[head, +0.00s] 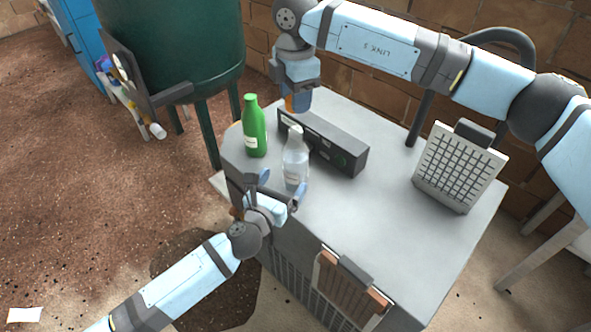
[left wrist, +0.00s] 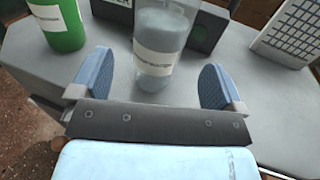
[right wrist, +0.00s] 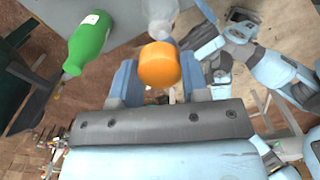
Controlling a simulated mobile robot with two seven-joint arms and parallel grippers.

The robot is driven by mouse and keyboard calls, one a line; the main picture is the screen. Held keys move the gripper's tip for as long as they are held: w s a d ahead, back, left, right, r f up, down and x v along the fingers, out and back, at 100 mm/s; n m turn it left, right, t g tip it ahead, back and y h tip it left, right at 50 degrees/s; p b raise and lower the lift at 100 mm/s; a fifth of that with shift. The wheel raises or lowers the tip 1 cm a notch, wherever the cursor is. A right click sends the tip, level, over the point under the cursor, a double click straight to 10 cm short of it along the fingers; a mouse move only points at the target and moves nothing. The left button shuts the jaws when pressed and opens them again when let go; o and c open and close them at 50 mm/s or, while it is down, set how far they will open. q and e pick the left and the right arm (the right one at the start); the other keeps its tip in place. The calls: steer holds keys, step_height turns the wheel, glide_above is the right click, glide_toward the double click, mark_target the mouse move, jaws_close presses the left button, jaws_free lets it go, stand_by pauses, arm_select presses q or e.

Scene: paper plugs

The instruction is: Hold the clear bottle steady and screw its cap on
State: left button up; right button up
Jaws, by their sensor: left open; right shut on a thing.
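The clear bottle (head: 295,160) stands upright on the grey cabinet top, with a pale label. In the left wrist view the bottle (left wrist: 158,38) is just beyond and between the fingertips. My left gripper (head: 282,184) is open, its fingers spread at the near side of the bottle and not closed on it. My right gripper (head: 298,104) is shut on the orange cap (right wrist: 160,65), above the cabinet's far end and behind the bottle. In the head view the cap is mostly hidden by the fingers. The cap and bottle are apart.
A green bottle (head: 254,128) stands left of the clear one. A dark box (head: 338,148) like a radio lies close behind it. A white gridded panel (head: 460,165) stands at the right. The cabinet top (head: 385,235) is clear at the front right.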

arm_select(q)
steer(key=shift+x, duration=2.75)
steer(key=c, duration=1.3)
steer(key=shift+c, duration=0.3)
arm_select(e)
glide_above(295, 138)
steer(key=shift+s+f, duration=0.1)
steer(key=shift+f, duration=2.4)
steer(key=shift+f, duration=0.9)
steer(key=shift+f, duration=0.5)
